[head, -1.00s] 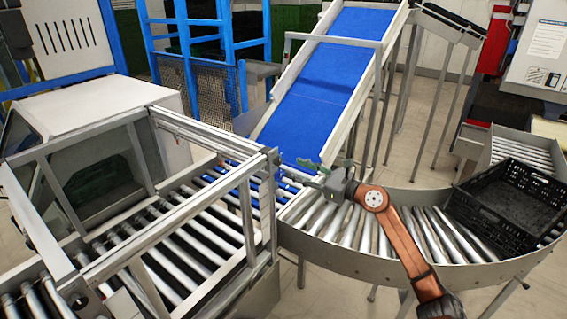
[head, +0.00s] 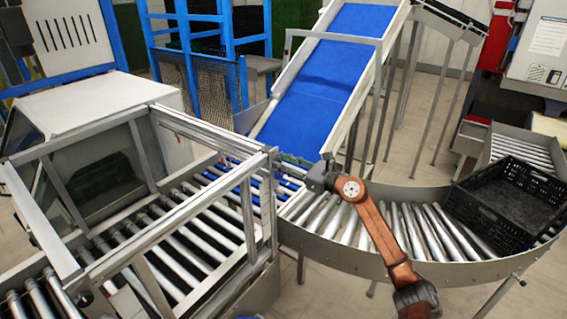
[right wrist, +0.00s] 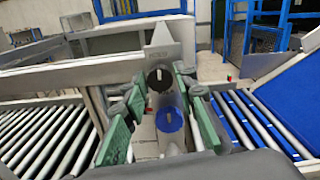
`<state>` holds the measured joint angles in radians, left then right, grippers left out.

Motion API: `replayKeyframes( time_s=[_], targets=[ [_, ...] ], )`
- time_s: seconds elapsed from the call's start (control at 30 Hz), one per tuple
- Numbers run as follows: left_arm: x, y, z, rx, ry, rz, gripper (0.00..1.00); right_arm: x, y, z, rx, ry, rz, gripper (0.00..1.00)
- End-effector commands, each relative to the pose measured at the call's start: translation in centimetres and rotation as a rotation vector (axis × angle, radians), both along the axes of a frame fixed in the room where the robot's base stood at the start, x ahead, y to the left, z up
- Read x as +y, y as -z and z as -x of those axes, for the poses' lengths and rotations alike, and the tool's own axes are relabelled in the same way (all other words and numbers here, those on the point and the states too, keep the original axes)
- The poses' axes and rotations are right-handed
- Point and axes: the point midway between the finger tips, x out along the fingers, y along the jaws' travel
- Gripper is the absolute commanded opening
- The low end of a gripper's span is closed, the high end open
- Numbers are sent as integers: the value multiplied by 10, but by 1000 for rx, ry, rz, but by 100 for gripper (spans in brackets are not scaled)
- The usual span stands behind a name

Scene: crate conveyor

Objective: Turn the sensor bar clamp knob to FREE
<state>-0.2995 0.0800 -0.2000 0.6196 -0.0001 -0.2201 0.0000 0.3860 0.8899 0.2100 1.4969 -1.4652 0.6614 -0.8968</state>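In the right wrist view a grey bracket (right wrist: 169,42) carries small dark lettering that seems to read HOLD. Just below the lettering is a black knob (right wrist: 160,78) with a white pointer mark that looks about upright. A blue round knob (right wrist: 170,118) with a light mark sits below it. My right gripper (right wrist: 166,92) is open, its green-padded fingers on either side of the knobs and apart from them. In the head view my right gripper (head: 297,163) is at the frame's right corner post; the knobs are hidden there. My left gripper is not in view.
A metal frame (head: 207,128) stands over the roller conveyor at left. A curved roller conveyor (head: 350,258) runs to the right, bearing a black crate (head: 508,205). A blue belt ramp (head: 335,70) rises behind the gripper.

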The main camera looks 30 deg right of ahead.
Motion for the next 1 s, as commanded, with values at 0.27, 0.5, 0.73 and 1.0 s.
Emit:
replayKeyframes(
  time_s=[0.27, 0.5, 0.73, 1.0],
  targets=[
    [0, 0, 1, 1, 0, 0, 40, 0, 0, 0, 0, 0, 0, 6],
    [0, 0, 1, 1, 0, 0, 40, 0, 0, 0, 2, 0, -4, 0],
    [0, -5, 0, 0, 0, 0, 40, 0, -1, 0, 26, 0, -57, 0],
    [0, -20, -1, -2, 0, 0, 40, -1, -2, 0, 99, 1, -232, 0]
  ],
)
